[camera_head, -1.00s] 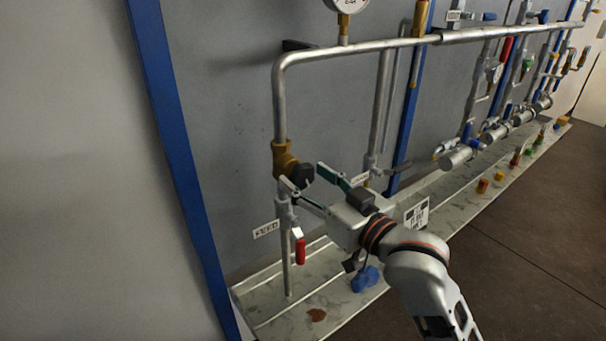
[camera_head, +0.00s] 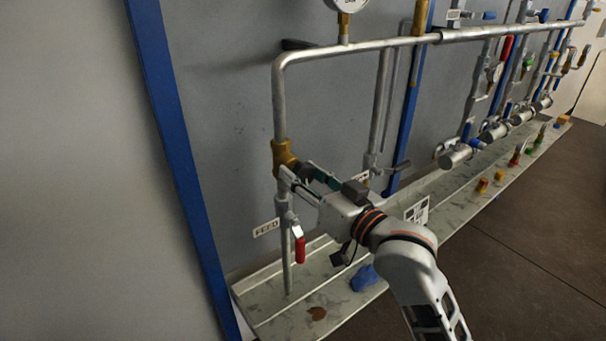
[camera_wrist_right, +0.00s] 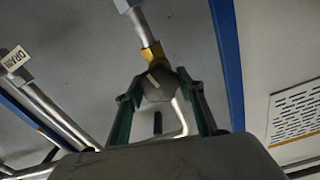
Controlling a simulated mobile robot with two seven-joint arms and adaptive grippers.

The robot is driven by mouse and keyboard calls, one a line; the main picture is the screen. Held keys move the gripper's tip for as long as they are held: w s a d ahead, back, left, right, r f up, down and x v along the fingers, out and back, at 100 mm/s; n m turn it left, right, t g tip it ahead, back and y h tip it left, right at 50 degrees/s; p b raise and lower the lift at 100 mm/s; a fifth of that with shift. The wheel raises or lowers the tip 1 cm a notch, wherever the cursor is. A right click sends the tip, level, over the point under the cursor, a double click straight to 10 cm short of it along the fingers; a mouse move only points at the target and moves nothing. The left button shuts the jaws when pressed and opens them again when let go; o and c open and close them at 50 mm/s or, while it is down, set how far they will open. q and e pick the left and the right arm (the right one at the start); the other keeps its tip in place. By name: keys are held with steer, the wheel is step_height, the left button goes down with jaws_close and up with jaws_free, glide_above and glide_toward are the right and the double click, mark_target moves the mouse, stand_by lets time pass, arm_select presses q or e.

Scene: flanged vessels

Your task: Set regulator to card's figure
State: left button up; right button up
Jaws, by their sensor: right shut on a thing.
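The regulator's brass body (camera_head: 284,154) sits on the upright pipe below the bend, in the head view. My right gripper (camera_head: 300,172) has its fingers on either side of the regulator's dark knob, which it mostly hides in the head view. In the wrist view, the knob (camera_wrist_right: 156,86), with a pale mark on its face, is held between the two green fingers. A round gauge (camera_head: 345,4) is cut off at the top of the head view, so its reading cannot be told. No readable card figure shows. My left gripper is out of view.
A red-handled valve (camera_head: 300,249) and a FEED label (camera_head: 266,228) are below the regulator. A black-and-white plate (camera_head: 417,211) is behind my right arm. A blue object (camera_head: 364,278) lies on the tray (camera_head: 270,318). More pipework extends right.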

steer(key=m, duration=0.3)
steer(key=o, duration=1.1)
steer(key=v, duration=1.2)
